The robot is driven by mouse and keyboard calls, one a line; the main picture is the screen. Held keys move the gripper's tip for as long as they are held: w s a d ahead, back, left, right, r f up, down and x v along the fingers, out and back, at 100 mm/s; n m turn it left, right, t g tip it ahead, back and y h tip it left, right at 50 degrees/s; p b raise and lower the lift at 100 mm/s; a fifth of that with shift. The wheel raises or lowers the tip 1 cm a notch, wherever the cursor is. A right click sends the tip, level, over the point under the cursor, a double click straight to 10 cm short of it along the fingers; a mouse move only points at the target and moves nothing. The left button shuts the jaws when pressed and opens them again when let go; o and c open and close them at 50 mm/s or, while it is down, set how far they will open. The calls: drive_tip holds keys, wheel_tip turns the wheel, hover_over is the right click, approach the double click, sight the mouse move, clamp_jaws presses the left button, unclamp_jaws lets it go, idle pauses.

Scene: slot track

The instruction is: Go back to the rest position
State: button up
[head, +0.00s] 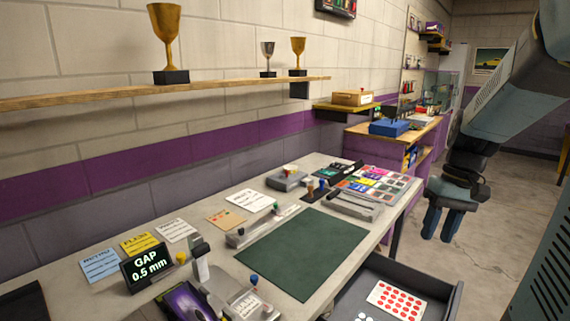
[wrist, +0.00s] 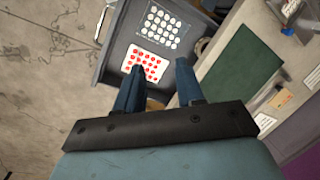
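My gripper (head: 440,228) hangs at the right of the head view, over the floor beyond the bench's right end and pointing down. In the wrist view my gripper (wrist: 160,66) shows two blue fingers standing apart with nothing between them, so it is open and empty. Below the fingers in the wrist view lies an open grey drawer (wrist: 112,62). The drawer holds a card with red dots (wrist: 147,64) and a card with white dots (wrist: 165,28). The gripper touches nothing that I can see.
The workbench (head: 180,220) carries a dark green mat (head: 303,252), a GAP 0.5 mm display (head: 146,268) and several small tools and cards. The open drawer (head: 448,299) juts out below its front edge. A shelf with trophies (head: 165,91) runs along the wall. Concrete floor (head: 475,245) is clear at right.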

drive_tip(key=s+a+r+t+h, duration=0.2)
drive_tip(key=s+a+r+t, duration=0.4)
drive_tip(key=s+a+r, duration=0.1)
drive_tip(key=shift+s+a+r+t, duration=0.3)
drive_tip(key=shift+s+a+r, duration=0.1)
drive_tip(key=shift+s+a, duration=0.55)
drive_tip(key=shift+a, duration=0.15)
